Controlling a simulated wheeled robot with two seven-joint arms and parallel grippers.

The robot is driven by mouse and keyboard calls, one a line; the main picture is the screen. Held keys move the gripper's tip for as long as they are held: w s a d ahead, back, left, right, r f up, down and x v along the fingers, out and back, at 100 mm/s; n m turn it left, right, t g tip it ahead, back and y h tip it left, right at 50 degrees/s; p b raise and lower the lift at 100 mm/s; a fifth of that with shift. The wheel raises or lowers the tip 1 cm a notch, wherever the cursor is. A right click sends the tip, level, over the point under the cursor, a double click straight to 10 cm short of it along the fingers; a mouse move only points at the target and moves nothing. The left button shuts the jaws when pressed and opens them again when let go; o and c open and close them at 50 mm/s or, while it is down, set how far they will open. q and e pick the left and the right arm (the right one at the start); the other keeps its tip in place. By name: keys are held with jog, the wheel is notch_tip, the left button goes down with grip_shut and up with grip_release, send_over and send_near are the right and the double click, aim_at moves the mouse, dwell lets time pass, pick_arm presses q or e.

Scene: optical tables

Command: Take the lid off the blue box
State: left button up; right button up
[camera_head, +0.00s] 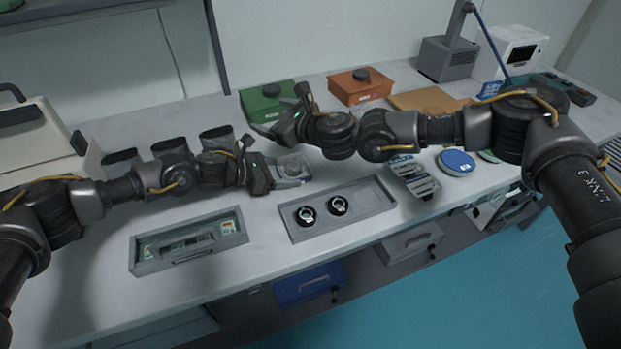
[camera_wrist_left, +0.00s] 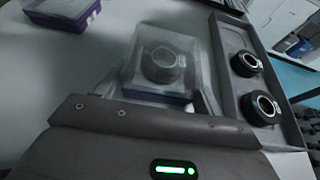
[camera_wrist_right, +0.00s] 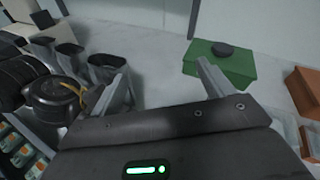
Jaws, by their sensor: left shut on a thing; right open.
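The blue box (camera_wrist_left: 155,97) has a blue base and a clear lid, with a black ring-shaped part visible inside. It rests on the table top in the middle, and also shows in the head view (camera_head: 293,168). My left gripper (camera_head: 284,174) is shut on the box, with a finger on each side low down. The lid (camera_wrist_left: 163,50) sits on the base. My right gripper (camera_head: 279,112) is open and empty, above the table and behind the box. In the right wrist view its fingers (camera_wrist_right: 163,78) are wide apart with nothing between them.
A grey tray (camera_head: 378,213) with two black ring parts lies in front of the box. Another tray (camera_head: 148,268) is at front left. Green (camera_head: 262,101) and orange (camera_head: 357,91) boxes stand behind. A purple box (camera_wrist_left: 58,14) shows in the left wrist view.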

jog(key=s+d+f+m+t+h, duration=0.35)
jog(key=s+m, duration=0.25)
jog(key=s, duration=0.2)
jog(key=m+g+h, duration=0.1)
jog(key=g+h, duration=0.2)
send_near(294, 164)
jog(key=shift+s+d+t, duration=0.25)
jog(key=shift+s, duration=0.55)
jog(key=shift+w+a, duration=0.1)
jog(key=shift+a, duration=0.05)
jog(key=shift+w+a+f, duration=0.15)
jog(key=shift+w+a, duration=0.1)
jog(key=shift+a, duration=0.05)
jog(key=shift+w+a, duration=0.1)
jog(key=shift+w, duration=0.1)
jog(key=shift+w+f, duration=0.4)
jog(key=shift+w, duration=0.15)
jog(key=x, duration=0.9)
jog(key=shift+w, duration=0.3)
